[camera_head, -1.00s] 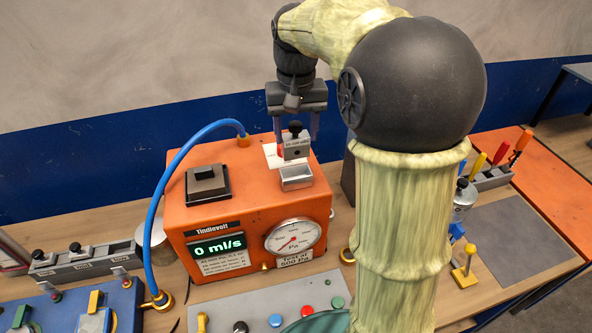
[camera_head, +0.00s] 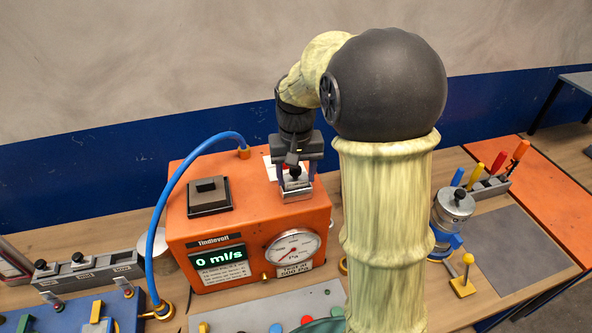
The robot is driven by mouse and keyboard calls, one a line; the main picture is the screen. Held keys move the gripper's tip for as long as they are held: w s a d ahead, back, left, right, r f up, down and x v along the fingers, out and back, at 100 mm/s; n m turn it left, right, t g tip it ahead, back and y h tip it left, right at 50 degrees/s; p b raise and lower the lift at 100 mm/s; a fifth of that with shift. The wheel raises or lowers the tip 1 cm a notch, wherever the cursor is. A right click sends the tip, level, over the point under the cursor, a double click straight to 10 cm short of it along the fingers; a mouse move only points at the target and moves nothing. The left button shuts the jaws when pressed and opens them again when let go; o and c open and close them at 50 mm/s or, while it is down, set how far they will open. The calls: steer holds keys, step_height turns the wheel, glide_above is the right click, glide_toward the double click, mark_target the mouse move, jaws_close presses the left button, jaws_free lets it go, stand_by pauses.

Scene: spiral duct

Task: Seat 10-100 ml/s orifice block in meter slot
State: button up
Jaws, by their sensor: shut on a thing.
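The orange meter (camera_head: 200,230) stands on the bench with a green display reading 0 ml/s and a round dial. The grey orifice block (camera_head: 295,183), with a black knob on top, is at the silver-rimmed meter slot (camera_head: 297,196) on the meter's top right. My gripper (camera_head: 295,174) points down and is shut on the block by its knob end. The block's lower part is hidden in or behind the slot rim; I cannot tell whether it is fully down.
A dark square block (camera_head: 208,196) sits on the meter's top left. A blue hose (camera_head: 160,205) arches from the meter's top to a brass fitting. A rack of black-knobbed blocks (camera_head: 88,266) stands left.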

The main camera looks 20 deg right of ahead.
steer(key=o, duration=1.3)
steer(key=shift+f, duration=0.1)
steer(key=shift+c, duration=0.2)
step_height(320, 180, up, 12)
steer(key=b, duration=0.2)
steer(key=s+f+t, duration=0.1)
steer(key=s+f, duration=0.6)
steer(key=f, duration=0.2)
steer(key=s+f+n+t, duration=0.1)
steer(key=s+f, duration=0.5)
steer(key=f, duration=0.4)
steer(key=shift+s+f+t, duration=0.3)
steer(key=shift+s, duration=0.1)
